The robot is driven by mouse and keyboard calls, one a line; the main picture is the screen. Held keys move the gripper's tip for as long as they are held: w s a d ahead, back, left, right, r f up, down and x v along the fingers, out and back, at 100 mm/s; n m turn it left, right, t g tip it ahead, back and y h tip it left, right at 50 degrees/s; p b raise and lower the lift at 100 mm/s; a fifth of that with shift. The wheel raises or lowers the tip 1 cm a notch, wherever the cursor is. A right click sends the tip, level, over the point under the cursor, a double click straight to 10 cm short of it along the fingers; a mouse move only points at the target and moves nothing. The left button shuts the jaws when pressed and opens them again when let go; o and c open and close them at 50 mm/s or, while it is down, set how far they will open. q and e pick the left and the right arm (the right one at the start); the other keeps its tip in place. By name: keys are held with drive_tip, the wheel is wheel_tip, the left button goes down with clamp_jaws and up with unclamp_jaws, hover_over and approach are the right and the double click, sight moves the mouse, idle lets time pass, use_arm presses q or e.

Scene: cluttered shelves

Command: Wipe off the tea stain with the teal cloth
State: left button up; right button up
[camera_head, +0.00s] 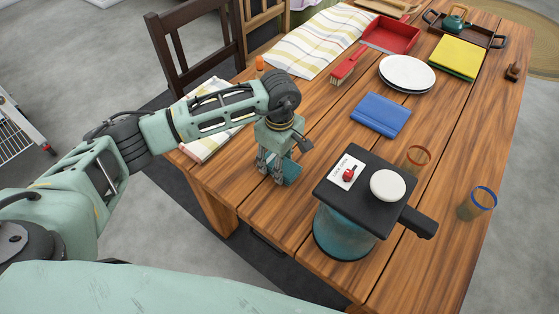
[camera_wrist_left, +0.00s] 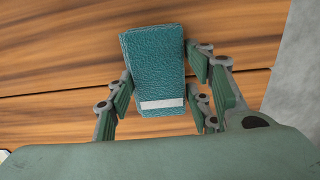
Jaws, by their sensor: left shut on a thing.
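My left gripper (camera_head: 271,174) points down at the table's near left part. It is shut on the folded teal cloth (camera_head: 293,170), which shows beside and behind the fingers. In the left wrist view, the cloth (camera_wrist_left: 153,65) sits between the two fingers (camera_wrist_left: 160,78) as a thick pad with a pale label stripe. The cloth is at or just above the wood; I cannot tell whether it touches. I cannot make out a tea stain in either view. My right gripper is not in view.
A teal kettle-like appliance with a black top (camera_head: 345,235) stands right of my gripper on the wooden table (camera_head: 450,200). A chair (camera_head: 190,45) stands behind left.

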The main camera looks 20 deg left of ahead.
sight(256, 157)
use_arm(q)
drive_tip(key=shift+f+b, duration=0.3)
drive_tip(key=shift+f, duration=0.05)
drive_tip(key=shift+w+a+b, duration=0.4)
drive_tip(key=shift+a+b, duration=0.05)
drive_tip(key=shift+a, duration=0.7)
drive_tip(key=shift+w+a+b, duration=0.4)
drive_tip(key=shift+a+b, duration=0.05)
drive_tip(key=shift+a, duration=0.7)
drive_tip(key=shift+w+a+b, duration=0.4)
drive_tip(key=shift+a+b, duration=0.05)
drive_tip(key=shift+a, duration=0.7)
drive_tip(key=shift+w+a, duration=0.2)
drive_tip(key=shift+a, duration=0.3)
drive_tip(key=shift+f+b, duration=0.15)
drive_tip(key=shift+b, duration=0.3)
drive_tip(key=shift+s, duration=0.1)
drive_tip(key=shift+s+d+f, duration=0.1)
drive_tip(key=shift+s+d, duration=0.25)
drive_tip(key=shift+d, duration=0.5)
drive_tip(key=shift+s+d, duration=0.35)
drive_tip(key=shift+d, duration=0.5)
drive_tip(key=shift+s+d+r, duration=0.1)
drive_tip(key=shift+s+d, duration=0.15)
drive_tip(key=shift+d, duration=0.55)
drive_tip(key=shift+s+d+r, duration=0.1)
drive_tip(key=shift+s+d, duration=0.2)
drive_tip(key=shift+d, duration=0.45)
drive_tip(key=shift+s+d, duration=0.25)
drive_tip(key=shift+d, duration=0.55)
